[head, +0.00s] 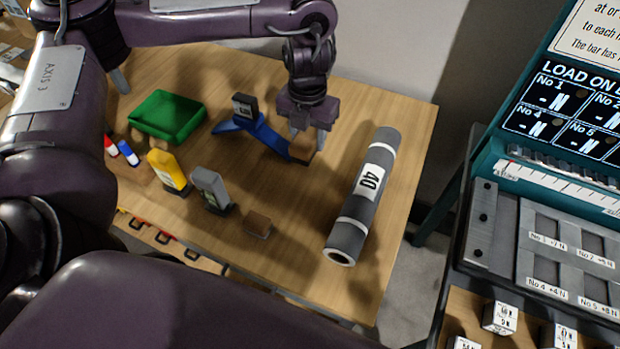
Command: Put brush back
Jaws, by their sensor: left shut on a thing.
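My left gripper (307,135) points down over the table, right of a blue long piece (264,132) and left of the grey roll. It is shut on a small brown-and-dark thing (302,150), mostly hidden by the fingers. I cannot tell for sure whether this is the brush, or whether it touches the blue piece or the table. A small brown block (259,222) with a dark side lies nearer the front. My right gripper is not in view.
A grey roll (352,212) labelled 40 lies to the right. A green tray (168,115), a black labelled block (244,107), yellow (167,170) and grey (211,188) bottle-like things and small red (110,145) and blue (128,153) items share the wooden table (300,262). A teal-framed panel (480,165) stands at right.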

